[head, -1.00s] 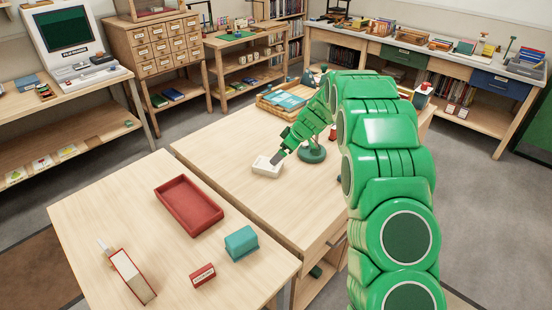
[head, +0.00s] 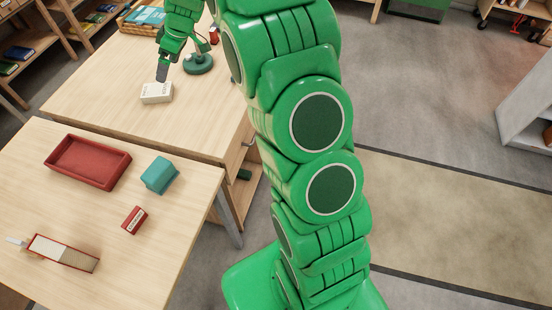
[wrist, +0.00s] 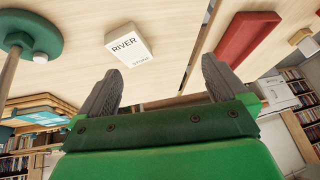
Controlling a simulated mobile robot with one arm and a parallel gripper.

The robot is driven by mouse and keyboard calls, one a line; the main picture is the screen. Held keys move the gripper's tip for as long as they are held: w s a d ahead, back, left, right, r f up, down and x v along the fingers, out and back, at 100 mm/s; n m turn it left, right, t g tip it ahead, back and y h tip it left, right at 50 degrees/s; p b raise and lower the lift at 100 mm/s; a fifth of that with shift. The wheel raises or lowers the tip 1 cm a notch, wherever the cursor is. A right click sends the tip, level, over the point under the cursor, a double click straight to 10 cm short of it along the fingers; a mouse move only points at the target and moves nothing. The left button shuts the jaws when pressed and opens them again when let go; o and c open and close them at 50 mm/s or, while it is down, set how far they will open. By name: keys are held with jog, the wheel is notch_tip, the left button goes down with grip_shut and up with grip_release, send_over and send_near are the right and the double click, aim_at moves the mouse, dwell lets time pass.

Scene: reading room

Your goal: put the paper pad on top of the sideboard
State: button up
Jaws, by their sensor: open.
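A white block with dark lettering, which looks like the paper pad (head: 157,94), lies flat on the far wooden table (head: 110,100). In the wrist view the pad (wrist: 131,44) reads "RIVER" and a smaller word, beyond my fingertips. My gripper (head: 162,78) is just above and behind the pad in the head view, pointing down. In the wrist view my gripper's two fingers (wrist: 160,75) are spread, with nothing between them and a gap to the pad. I cannot tell which piece of furniture is the sideboard.
The nearer table (head: 40,210) bears a red tray (head: 62,171), a teal box (head: 160,175), a small red box (head: 134,220) and a red-edged box (head: 62,253). Open floor lies right.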

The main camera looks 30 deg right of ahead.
jog(key=s+d+r+m+g+h, duration=0.1)
jog(key=s+d+r+m, duration=0.3)
jog(key=s, duration=1)
jog(key=s+a+r+m+g+h, duration=0.15)
jog(key=s+r, duration=0.45)
jog(key=s, duration=0.7)
jog(key=s+d+m+h, duration=0.1)
jog(key=s+d+m, duration=0.1)
jog(key=s, duration=0.9)
jog(key=s+d+m+g+h, duration=0.1)
jog(key=s+d+m, duration=0.2)
jog(key=s, duration=0.9)
jog(key=shift+s+d+h, duration=0.25)
jog(key=shift+d+h, duration=0.1)
jog(key=shift+d, duration=0.2)
